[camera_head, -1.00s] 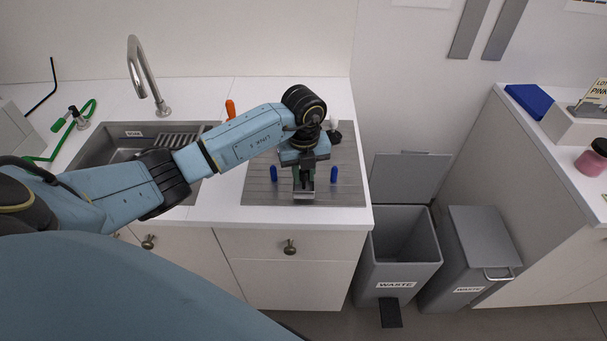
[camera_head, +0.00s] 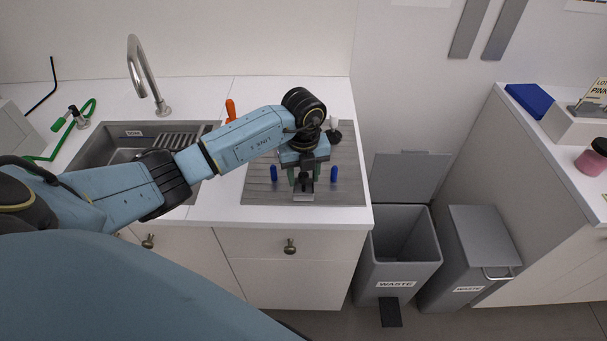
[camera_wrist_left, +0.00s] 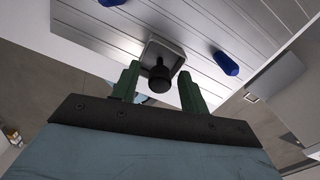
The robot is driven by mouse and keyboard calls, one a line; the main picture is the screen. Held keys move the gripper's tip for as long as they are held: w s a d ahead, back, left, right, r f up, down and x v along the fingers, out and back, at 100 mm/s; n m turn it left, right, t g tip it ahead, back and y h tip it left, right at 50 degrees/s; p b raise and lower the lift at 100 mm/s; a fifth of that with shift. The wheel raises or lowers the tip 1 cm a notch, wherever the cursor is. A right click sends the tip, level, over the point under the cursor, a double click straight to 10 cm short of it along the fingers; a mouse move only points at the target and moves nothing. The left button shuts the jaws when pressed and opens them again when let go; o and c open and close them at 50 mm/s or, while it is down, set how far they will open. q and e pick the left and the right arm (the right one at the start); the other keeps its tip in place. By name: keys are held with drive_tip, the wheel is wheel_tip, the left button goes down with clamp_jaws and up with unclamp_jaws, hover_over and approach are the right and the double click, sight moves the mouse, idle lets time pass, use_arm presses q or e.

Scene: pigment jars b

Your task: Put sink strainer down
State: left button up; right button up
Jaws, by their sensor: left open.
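The sink strainer, a square metal plate (camera_head: 303,198) with a black knob, sits on the grey ribbed drainboard (camera_head: 258,190) near its front edge. In the left wrist view the strainer's black knob (camera_wrist_left: 160,76) stands between the fingers, with the pale plate around and behind it. My left gripper (camera_head: 304,179) points down over the strainer. Its two green fingers (camera_wrist_left: 160,88) are spread, with a gap showing on each side of the knob. My right gripper is not seen.
Blue pegs stand left (camera_head: 274,174) and right (camera_head: 334,174) of the gripper. The sink (camera_head: 95,157) with its faucet (camera_head: 143,75) lies to the left. An open waste bin (camera_head: 398,245) stands below the counter's right edge.

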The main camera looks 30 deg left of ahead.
sight(304, 174)
use_arm(q)
wheel_tip(304, 174, up, 12)
drive_tip(key=shift+b, duration=0.45)
drive_tip(key=shift+f, duration=0.1)
